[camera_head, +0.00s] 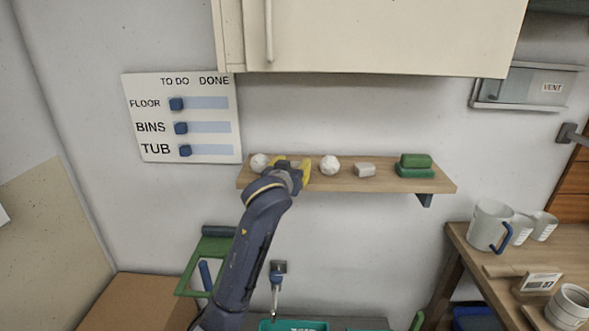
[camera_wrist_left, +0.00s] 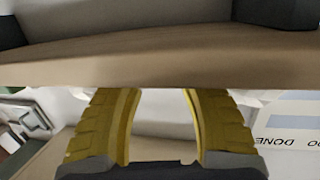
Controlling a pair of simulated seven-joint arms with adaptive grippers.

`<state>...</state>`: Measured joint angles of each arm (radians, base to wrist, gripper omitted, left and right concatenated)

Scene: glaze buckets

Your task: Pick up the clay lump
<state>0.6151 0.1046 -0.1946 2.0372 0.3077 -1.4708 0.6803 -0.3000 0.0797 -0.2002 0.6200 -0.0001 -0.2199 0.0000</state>
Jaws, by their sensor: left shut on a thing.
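My left gripper (camera_head: 293,168) is at the shelf, between two round white lumps, one to its left (camera_head: 259,161) and one to its right (camera_head: 330,165). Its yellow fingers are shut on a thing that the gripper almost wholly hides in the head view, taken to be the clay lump. In the left wrist view the two fingers of the left gripper (camera_wrist_left: 163,115) stand apart with a pale area between them; its outline is unclear. My right gripper is not in view.
The wooden shelf (camera_head: 390,184) also bears a pale block (camera_head: 365,170) and stacked green pads (camera_head: 415,166). A cabinet (camera_head: 370,40) hangs above. A board (camera_head: 182,117) is on the wall at left. A grey jug (camera_head: 488,226) stands on the right bench.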

